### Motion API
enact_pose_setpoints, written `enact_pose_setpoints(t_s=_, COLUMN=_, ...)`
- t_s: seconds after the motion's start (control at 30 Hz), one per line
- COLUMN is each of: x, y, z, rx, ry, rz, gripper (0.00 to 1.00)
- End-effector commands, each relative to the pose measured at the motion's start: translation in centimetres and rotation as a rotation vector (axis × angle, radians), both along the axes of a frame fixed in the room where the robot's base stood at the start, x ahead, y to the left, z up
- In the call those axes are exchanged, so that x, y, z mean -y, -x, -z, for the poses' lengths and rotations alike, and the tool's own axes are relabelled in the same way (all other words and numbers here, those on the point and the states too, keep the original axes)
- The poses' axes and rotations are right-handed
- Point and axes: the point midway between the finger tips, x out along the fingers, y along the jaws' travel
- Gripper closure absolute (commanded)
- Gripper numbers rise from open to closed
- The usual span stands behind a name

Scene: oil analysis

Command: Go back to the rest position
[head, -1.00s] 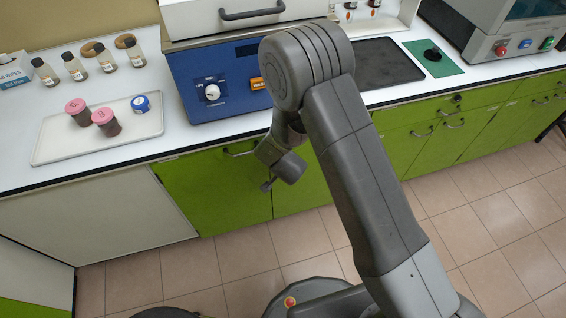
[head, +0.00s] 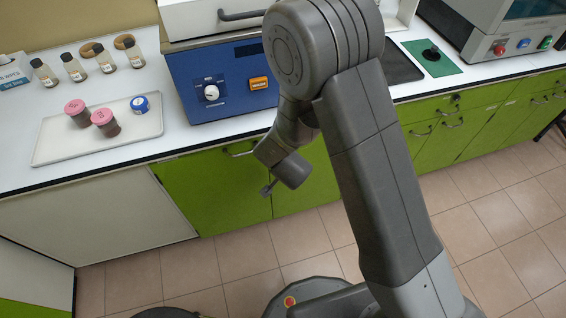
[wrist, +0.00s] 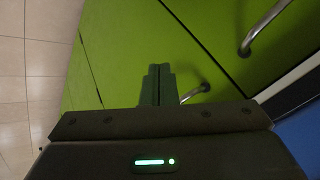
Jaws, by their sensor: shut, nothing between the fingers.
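My gripper (wrist: 158,84) shows in the wrist view with its two fingers together and nothing between them. It faces the green cabinet doors (wrist: 130,40), near a metal handle (wrist: 262,28). In the head view, my gripper (head: 267,189) hangs below the counter edge in front of the green doors. My arm is folded, with its large grey joint high in front of the blue machine and part of the counter. The arm hides the area behind it, including part of the dark mat.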

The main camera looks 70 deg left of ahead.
Motion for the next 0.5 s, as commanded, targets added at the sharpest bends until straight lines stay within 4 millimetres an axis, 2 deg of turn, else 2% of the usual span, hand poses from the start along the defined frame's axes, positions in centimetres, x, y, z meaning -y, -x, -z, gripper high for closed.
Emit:
enact_pose_setpoints(t_s=0.03, x=0.6, y=0.1, z=-1.1, rx=0.0, ry=-0.001, rz=-0.002, gripper=1.0)
enact_pose_setpoints(t_s=0.2, x=2.3, y=0.3, z=-3.4, rx=0.0, ry=-0.001, rz=0.0, gripper=1.0)
enact_pose_setpoints(t_s=0.5, x=3.5, y=0.5, z=-4.7, rx=0.001, ry=0.0, rz=-0.001, gripper=1.0)
